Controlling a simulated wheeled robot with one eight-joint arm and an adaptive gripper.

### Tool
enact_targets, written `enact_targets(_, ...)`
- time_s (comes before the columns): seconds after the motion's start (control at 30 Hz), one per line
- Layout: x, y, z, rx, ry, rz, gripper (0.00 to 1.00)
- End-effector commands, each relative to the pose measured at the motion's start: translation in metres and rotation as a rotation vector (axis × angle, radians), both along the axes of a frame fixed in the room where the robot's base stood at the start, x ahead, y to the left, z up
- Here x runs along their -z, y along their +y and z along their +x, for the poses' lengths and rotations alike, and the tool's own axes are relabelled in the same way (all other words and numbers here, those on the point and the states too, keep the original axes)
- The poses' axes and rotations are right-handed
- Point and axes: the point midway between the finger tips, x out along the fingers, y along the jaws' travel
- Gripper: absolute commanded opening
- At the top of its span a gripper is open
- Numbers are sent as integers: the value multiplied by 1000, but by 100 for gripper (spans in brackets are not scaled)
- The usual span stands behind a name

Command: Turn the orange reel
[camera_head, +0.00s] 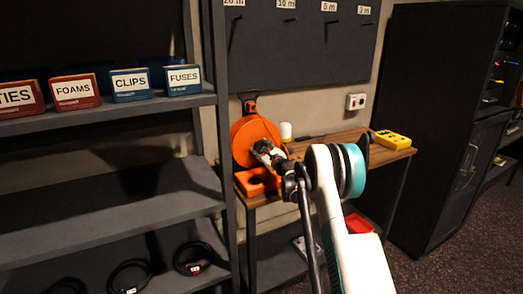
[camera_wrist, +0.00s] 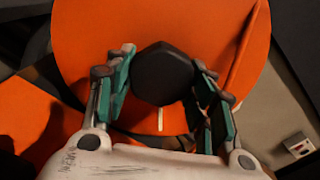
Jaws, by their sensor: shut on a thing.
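The orange reel (camera_head: 249,134) is a large round disc standing upright at the left end of the wooden desk (camera_head: 338,146). In the wrist view the reel's orange face (camera_wrist: 88,40) fills most of the picture. A dark, many-sided knob (camera_wrist: 163,74) stands out in front of that face. My gripper (camera_head: 268,152) reaches the reel's face from the right. In the wrist view my gripper (camera_wrist: 163,92) has a teal-padded finger on each side of the knob and is shut on it. The head view hides the knob behind my gripper.
A dark shelf rack (camera_head: 222,130) with labelled boxes stands just left of the reel. An orange tray (camera_head: 257,181) sits below it. A yellow device (camera_head: 393,140) lies on the desk's right end. A black cabinet (camera_head: 440,110) stands at the right.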

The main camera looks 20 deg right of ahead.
Motion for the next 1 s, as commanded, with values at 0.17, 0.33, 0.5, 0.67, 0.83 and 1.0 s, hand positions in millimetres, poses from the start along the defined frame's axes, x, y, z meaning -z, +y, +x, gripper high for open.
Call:
enact_targets(0.17, 2, 0, -1, 0, 1, -1, 7)
enact_targets(0.33, 2, 0, -1, 0, 1, -2, 59)
enact_targets(0.5, 1, 0, 0, 0, 0, -2, 70)
enact_targets(0.67, 1, 0, 0, 0, 0, -1, 70)
enact_targets(0.83, 0, -1, -6, 0, 0, -1, 70)
enact_targets(1.0, 0, -2, -32, 1, 0, -1, 70)
